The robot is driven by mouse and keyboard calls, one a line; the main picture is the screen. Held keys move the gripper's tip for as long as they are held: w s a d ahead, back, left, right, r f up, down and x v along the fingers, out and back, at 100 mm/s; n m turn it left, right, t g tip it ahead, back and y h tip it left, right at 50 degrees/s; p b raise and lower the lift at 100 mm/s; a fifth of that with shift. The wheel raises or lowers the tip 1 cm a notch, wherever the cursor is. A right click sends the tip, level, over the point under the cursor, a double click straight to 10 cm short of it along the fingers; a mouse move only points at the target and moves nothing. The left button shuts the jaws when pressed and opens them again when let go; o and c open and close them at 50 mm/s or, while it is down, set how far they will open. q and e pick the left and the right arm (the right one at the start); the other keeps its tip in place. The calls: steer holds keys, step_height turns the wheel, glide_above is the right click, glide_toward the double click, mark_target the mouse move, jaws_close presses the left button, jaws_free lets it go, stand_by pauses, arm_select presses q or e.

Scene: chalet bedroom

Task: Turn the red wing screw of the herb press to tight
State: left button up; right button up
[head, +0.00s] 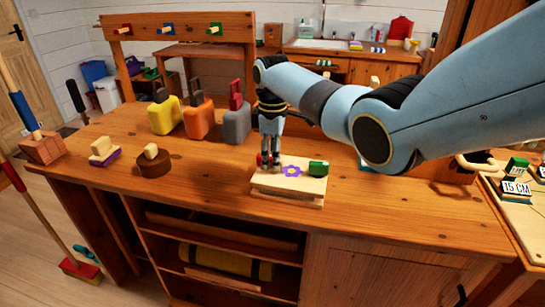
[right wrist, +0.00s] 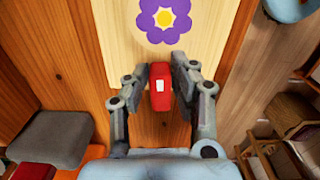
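The herb press (head: 288,201) is a pale wooden block on the workbench, with a purple flower on its top that also shows in the right wrist view (right wrist: 165,20). A green screw (head: 318,168) sits at its right end. The red wing screw (right wrist: 160,87), with a white mark, is at the other end; in the head view it is mostly hidden by my gripper. My right gripper (head: 268,160) points down over the left end. My left gripper is not in view.
Yellow (head: 165,116), orange (head: 198,119) and grey (head: 237,125) containers stand behind and left of the press. A round brown block (head: 154,162) and a purple-based block (head: 104,152) lie farther left. The bench front right of the press is clear.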

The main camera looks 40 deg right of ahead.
jaws_close()
steer(key=m+p, duration=0.3)
steer(key=shift+s+a+r, duration=0.15)
steer(key=shift+a+r, duration=0.05)
steer(key=shift+a, duration=0.05)
steer(key=m, duration=0.1)
steer(key=m+p, duration=0.1)
steer(key=m, duration=0.1)
steer(key=m+p, duration=0.1)
steer(key=m, duration=0.1)
steer(key=shift+a+f, duration=0.1)
steer(key=shift+a, duration=0.15)
steer(key=m+p, duration=0.1)
steer(key=m, duration=0.1)
steer(key=shift+a+m, duration=0.2)
steer(key=shift+m, duration=0.2)
steer(key=m, duration=0.1)
steer(key=m+p, duration=0.1)
steer(key=shift+a+m, duration=0.2)
steer(key=shift+m, duration=0.1)
steer(key=m, duration=0.5)
steer(key=shift+w+a+f+m, duration=0.1)
steer(key=shift+w+a+m, duration=0.15)
steer(key=shift+m, duration=0.05)
